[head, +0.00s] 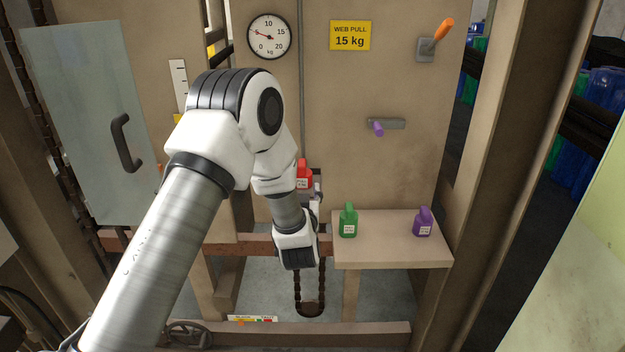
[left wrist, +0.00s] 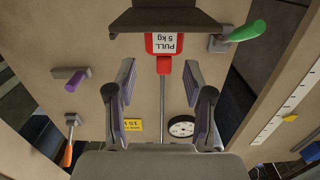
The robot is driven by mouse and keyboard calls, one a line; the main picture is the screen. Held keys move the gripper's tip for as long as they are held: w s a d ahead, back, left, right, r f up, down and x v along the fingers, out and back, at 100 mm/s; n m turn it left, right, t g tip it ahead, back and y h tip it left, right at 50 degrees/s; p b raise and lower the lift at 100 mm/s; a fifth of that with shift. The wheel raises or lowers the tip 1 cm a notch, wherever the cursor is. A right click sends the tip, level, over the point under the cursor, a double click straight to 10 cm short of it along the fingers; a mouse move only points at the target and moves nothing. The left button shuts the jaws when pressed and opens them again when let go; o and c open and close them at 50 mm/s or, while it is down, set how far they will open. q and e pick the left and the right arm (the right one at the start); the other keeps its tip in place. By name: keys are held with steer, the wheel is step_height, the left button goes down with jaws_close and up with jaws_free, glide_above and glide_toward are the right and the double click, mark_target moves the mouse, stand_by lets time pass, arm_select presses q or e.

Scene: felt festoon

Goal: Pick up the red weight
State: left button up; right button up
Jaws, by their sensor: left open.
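The red weight (head: 303,181) is beside the thin vertical rod on the machine's front panel, partly hidden by my left arm. In the left wrist view the red weight (left wrist: 164,44) has a white label reading 5 kg, turned over in the picture, and is against a dark brown plate (left wrist: 170,19). My left gripper (left wrist: 158,75) is open, its two fingers on either side of the red weight's narrow top part; I see no clear contact. In the head view my left gripper is mostly hidden behind its wrist. My right gripper is not in view.
A green weight (head: 348,226) and a purple weight (head: 423,226) stand on the beige shelf (head: 390,256) at right. A chain loop (head: 309,305) hangs below my wrist. A purple peg (head: 377,128), an orange-handled lever (head: 442,32) and a dial (head: 270,36) are on the panel.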

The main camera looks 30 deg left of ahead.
mark_target(302, 168)
arm_select(q)
steer(key=r, duration=0.1)
steer(key=a+r, duration=0.1)
steer(key=r, duration=0.1)
steer(key=shift+w+a+r+n+y, duration=0.15)
steer(key=shift+w+a+n+y, duration=0.15)
steer(key=shift+w+a, duration=0.1)
steer(key=p+x, duration=0.1)
steer(key=x, duration=0.2)
steer(key=p+x, duration=0.1)
steer(key=x, duration=0.2)
steer(key=shift+w+d, duration=0.25)
steer(key=shift+w, duration=0.1)
steer(key=shift+w+a, duration=0.2)
steer(key=shift+a, duration=0.1)
steer(key=shift+d, duration=0.1)
jaws_close()
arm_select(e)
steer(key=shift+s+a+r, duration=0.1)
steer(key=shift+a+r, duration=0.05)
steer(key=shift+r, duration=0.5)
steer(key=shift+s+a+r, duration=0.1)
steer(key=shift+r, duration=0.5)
